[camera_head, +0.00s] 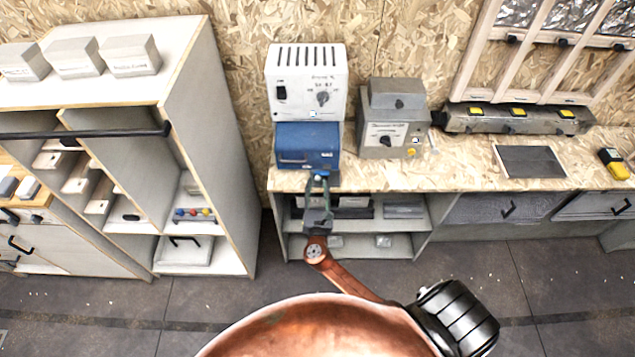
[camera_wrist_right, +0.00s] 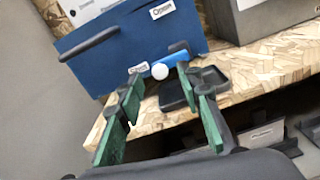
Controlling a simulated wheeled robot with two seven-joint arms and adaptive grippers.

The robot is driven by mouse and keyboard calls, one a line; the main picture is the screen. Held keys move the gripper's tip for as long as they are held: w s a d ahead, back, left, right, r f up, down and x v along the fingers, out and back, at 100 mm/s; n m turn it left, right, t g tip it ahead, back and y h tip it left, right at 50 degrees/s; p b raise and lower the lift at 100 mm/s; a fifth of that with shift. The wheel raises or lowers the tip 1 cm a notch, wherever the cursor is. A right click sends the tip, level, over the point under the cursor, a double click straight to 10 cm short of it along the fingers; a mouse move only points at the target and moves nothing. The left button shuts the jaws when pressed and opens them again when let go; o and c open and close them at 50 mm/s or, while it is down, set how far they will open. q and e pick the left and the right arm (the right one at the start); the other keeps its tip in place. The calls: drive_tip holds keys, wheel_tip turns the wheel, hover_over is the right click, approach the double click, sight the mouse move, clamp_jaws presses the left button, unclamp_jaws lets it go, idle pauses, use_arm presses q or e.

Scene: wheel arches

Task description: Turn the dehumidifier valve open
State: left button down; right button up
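The dehumidifier appears to be the unit with a white upper box (camera_head: 306,80) and a blue lower box (camera_head: 305,140) on the wooden bench; its labels are too small to read. In the right wrist view the blue box (camera_wrist_right: 125,48) has a dark bar handle. A small blue valve with a white round end (camera_wrist_right: 165,66) sticks out low on its front. My right gripper (camera_head: 319,180) is at the bench's front edge, just before the valve. In the right wrist view my right gripper (camera_wrist_right: 162,82) is open, its green-padded fingers apart on either side of the valve's line. My left gripper is out of view.
A dark shallow tray (camera_wrist_right: 190,90) lies beside the valve on the bench. A grey box unit (camera_head: 390,125) stands to the right. The bench edge and shelves (camera_head: 352,225) lie below my gripper. A tall white cabinet (camera_head: 215,130) stands to the left.

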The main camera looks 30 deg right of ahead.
drive_tip(key=shift+w+d, duration=0.3)
drive_tip(key=shift+w, duration=0.2)
drive_tip(key=shift+w+d, duration=0.25)
drive_tip(key=shift+w, duration=0.15)
drive_tip(key=c, duration=0.6)
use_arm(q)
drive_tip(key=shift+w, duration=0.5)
use_arm(e)
clamp_jaws()
